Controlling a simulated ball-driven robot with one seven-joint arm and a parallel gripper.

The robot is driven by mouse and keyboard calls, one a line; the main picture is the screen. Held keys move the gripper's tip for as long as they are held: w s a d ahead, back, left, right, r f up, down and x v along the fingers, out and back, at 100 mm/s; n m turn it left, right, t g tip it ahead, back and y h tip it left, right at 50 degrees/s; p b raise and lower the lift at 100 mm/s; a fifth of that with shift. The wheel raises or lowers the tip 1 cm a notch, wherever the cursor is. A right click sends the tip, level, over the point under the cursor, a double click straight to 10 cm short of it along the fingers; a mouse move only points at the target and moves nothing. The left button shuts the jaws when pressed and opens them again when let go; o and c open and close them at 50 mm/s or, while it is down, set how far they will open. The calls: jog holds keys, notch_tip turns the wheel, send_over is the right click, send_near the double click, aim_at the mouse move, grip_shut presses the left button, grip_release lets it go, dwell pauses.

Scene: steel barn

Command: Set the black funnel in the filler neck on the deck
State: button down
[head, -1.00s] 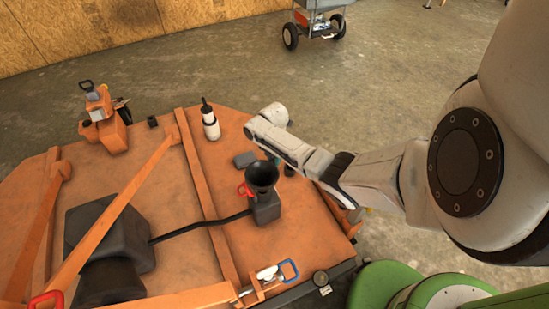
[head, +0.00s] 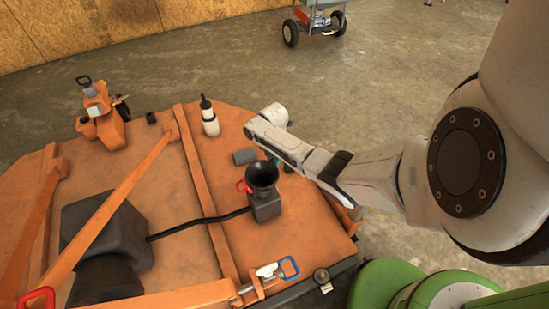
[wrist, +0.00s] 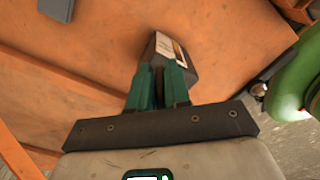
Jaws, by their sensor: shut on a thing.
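The black funnel (head: 262,174) shows in the head view, wide mouth up. It is over the dark box (head: 266,208) on the orange deck; its lower end meets the top of the box in the picture, and I cannot tell how deep it sits. The filler neck itself is hidden. My gripper (head: 277,162) is just behind the funnel, largely covered by it and by my arm. In the wrist view my green fingers (wrist: 158,82) are closed on a thin dark part, taken as the funnel's. A grey box with a label (wrist: 166,48) lies beyond the fingertips.
A black hose (head: 200,223) runs from the box to a large dark housing (head: 105,235). A red handle (head: 243,186) is close left of the funnel. A grey piece (head: 244,156), a white bottle (head: 210,122) and orange beams (head: 202,190) stand nearby. The deck's right front is fairly clear.

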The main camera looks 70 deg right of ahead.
jog(key=shift+f, duration=0.25)
jog(key=c, duration=1)
grip_release()
jog(key=shift+r, duration=0.1)
notch_tip(320, 180, up, 11)
jog(key=p, duration=0.3)
jog(key=shift+w, duration=0.1)
